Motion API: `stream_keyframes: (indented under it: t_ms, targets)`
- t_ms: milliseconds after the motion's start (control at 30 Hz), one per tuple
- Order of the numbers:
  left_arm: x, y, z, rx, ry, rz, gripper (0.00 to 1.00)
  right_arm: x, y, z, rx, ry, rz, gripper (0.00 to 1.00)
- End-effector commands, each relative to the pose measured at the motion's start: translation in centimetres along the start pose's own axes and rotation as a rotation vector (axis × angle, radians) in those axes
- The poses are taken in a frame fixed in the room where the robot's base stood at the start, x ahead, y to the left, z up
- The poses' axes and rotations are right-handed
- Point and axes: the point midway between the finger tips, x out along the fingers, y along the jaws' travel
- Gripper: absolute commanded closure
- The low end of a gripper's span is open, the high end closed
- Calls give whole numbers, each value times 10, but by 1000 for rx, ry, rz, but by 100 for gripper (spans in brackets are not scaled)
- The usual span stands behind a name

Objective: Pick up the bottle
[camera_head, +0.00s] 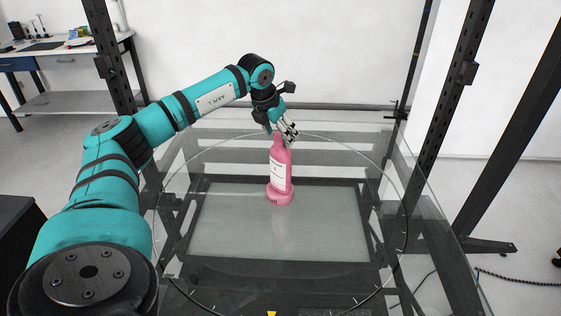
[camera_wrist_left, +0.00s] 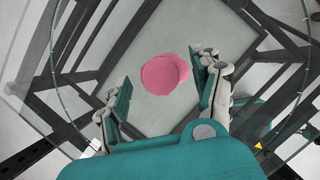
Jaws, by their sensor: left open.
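A pink bottle (camera_head: 280,172) with a white label stands upright on the glass turntable (camera_head: 340,235), near its middle, on a wider pink base. My left gripper (camera_head: 287,136) is just above the bottle's top and points down at it. In the left wrist view the bottle (camera_wrist_left: 163,74) is seen from above as a pink round shape. There it lies beyond and between the fingertips of my left gripper (camera_wrist_left: 163,78), which is open with nothing between the fingers. I cannot tell whether the fingertips reach down beside the bottle's neck. My right gripper is not in view.
Dark frame posts (camera_head: 478,60) stand behind and to the right of the turntable. A workbench (camera_head: 60,50) with small items is at the far left. The glass around the bottle is clear. A cable (camera_head: 515,280) lies on the floor at the right.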

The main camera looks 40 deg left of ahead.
Motion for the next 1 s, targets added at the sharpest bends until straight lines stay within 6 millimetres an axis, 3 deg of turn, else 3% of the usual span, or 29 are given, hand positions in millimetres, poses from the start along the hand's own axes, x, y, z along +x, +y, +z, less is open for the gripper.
stream_keyframes:
  t_ms: [133, 333, 833, 1000]
  targets:
    - [12, 0, 0, 0, 1, 0, 34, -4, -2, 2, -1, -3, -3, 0]
    - [13, 0, 0, 1, 0, 0, 34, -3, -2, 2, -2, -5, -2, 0]
    - [12, 0, 0, 0, -1, 0, 98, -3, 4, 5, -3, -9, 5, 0]
    - [12, 0, 0, 0, -1, 0, 100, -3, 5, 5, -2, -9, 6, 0]
